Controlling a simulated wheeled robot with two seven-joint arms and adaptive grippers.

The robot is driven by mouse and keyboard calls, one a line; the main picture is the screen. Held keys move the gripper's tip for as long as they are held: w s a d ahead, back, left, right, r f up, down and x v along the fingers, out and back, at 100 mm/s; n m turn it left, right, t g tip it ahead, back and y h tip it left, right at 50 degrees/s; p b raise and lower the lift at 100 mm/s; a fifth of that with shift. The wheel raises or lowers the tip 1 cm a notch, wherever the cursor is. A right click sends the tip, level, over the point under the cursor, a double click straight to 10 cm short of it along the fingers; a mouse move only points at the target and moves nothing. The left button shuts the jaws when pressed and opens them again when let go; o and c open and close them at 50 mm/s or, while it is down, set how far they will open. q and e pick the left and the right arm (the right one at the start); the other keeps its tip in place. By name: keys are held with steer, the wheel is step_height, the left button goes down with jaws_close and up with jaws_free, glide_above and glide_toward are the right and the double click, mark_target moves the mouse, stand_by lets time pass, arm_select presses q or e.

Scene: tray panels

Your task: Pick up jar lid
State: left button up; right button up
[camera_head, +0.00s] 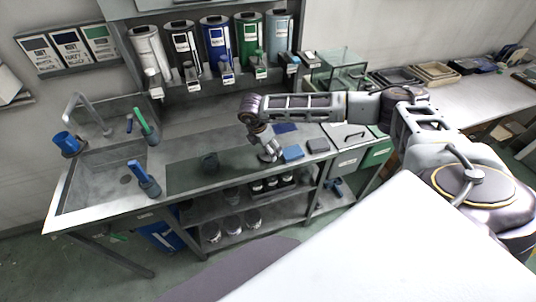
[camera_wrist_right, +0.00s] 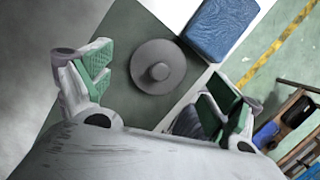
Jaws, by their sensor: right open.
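The jar lid (camera_wrist_right: 150,82) is a dark grey disc with a small round knob in its middle. In the right wrist view it lies on a dark green mat (camera_wrist_right: 128,32), between the two fingers of my right gripper (camera_wrist_right: 160,92) and ahead of them. The fingers are spread wide, with green pads, and nothing is between them in their grip. In the head view my right gripper (camera_head: 268,152) points down low over the counter, and I cannot make out the lid clearly beside it. My left gripper does not show.
A blue block (camera_wrist_right: 222,28) lies close beside the lid, and it also shows in the head view (camera_head: 292,153). A dark block (camera_head: 318,145) lies to its right. A sink (camera_head: 100,180) with brushes is at the left. Several canisters (camera_head: 217,45) line the back shelf.

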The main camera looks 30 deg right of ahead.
steer(key=shift+x, duration=1.45)
steer(key=c, duration=0.9)
